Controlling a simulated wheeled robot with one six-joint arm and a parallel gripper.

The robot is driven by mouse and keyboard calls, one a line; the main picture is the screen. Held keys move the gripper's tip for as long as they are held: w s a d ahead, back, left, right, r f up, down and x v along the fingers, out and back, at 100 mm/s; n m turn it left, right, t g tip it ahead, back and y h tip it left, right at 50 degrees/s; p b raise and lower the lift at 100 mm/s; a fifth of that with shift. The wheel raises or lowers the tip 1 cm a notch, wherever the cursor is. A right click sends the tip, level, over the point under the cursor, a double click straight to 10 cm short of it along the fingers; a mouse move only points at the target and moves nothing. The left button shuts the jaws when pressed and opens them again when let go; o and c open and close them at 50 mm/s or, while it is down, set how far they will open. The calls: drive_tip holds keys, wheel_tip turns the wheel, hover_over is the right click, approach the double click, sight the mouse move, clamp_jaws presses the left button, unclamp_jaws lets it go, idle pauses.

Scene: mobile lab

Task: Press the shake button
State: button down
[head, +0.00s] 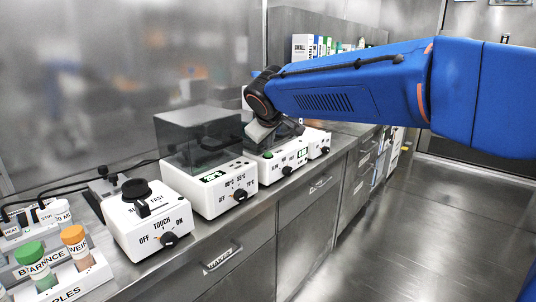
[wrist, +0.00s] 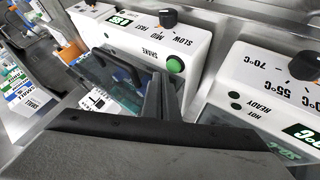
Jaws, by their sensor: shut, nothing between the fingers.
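The shaker is a white box (head: 286,180) in the head view, behind the heating block and partly covered by my gripper. In the wrist view its front panel (wrist: 135,45) shows the word SHAKE, a lit green display, a black speed knob (wrist: 168,18) and the round green shake button (wrist: 175,65). The button also shows small in the head view (head: 267,155). My gripper (wrist: 160,82) is shut and empty, its fingertips just beside and below the button in the wrist view. I cannot tell whether they touch it. In the head view my gripper (head: 262,132) hangs over the shaker.
A heating block (head: 222,200) with a dark lid stands beside the shaker, and a vortex mixer (head: 150,230) further left. Tubes with green and orange caps stand in a sample rack (head: 85,284). Another white device (head: 317,145) stands beyond. The aisle floor (head: 430,230) is clear.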

drive_tip(key=shift+f, duration=0.95)
idle(1.0)
drive_tip(key=shift+r, duration=0.95)
wheel_tip(320, 180, up, 5)
idle(0.8)
drive_tip(key=shift+d, duration=0.1)
idle(0.4)
